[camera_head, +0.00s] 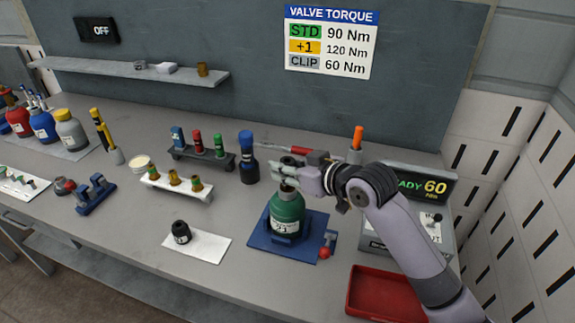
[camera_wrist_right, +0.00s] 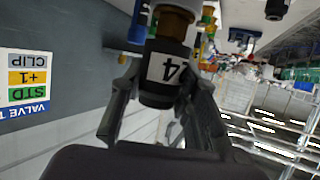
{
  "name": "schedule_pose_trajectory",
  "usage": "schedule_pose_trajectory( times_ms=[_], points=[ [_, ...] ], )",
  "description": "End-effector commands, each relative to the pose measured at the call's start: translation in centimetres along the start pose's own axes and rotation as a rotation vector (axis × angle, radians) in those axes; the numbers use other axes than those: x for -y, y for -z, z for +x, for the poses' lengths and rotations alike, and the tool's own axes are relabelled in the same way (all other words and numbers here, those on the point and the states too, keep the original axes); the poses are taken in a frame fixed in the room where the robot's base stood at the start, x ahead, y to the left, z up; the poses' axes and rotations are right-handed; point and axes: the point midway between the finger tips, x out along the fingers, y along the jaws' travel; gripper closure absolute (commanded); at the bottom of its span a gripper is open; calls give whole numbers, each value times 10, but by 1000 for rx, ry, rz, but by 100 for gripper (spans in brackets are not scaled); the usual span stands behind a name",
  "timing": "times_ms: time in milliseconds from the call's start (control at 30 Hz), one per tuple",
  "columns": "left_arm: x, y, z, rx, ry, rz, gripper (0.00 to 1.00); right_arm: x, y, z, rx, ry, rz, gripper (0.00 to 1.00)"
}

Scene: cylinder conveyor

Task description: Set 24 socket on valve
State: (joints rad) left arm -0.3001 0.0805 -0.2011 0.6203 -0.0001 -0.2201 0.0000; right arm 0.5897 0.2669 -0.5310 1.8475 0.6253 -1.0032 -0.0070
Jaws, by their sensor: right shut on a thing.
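The black socket (camera_wrist_right: 165,72), with a white label on which a 4 can be read, is between the fingers of my right gripper (camera_head: 287,173). The right wrist view shows the gripper (camera_wrist_right: 150,115) shut on it, with the picture upside down. A brass-coloured valve part (camera_wrist_right: 175,22) meets the socket's far end; I cannot tell how deep it sits inside. In the head view the green cylinder (camera_head: 287,210) stands upright in a blue holder (camera_head: 262,238), directly below my right gripper. The gripper hides most of the valve and socket there. My left gripper is not in view.
Another black cap-like piece (camera_head: 181,231) stands on a white mat (camera_head: 208,246). Racks of coloured fittings (camera_head: 203,153) stand behind left. The torque sign (camera_head: 330,41) hangs on the back panel.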

Motion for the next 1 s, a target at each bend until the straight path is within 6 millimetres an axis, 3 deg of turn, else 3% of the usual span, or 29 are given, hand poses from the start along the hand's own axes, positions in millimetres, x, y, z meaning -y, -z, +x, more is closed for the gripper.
schedule_pose_trajectory(
  times_ms=[867, 900, 1000],
  points=[
    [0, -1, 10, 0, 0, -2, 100, 0, -20, 8, -1, -1, 0, 100],
    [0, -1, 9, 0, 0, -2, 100, 0, -19, 8, -2, -1, 0, 68],
    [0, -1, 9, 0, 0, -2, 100, 0, -19, 8, -1, 0, 0, 62]
  ],
)
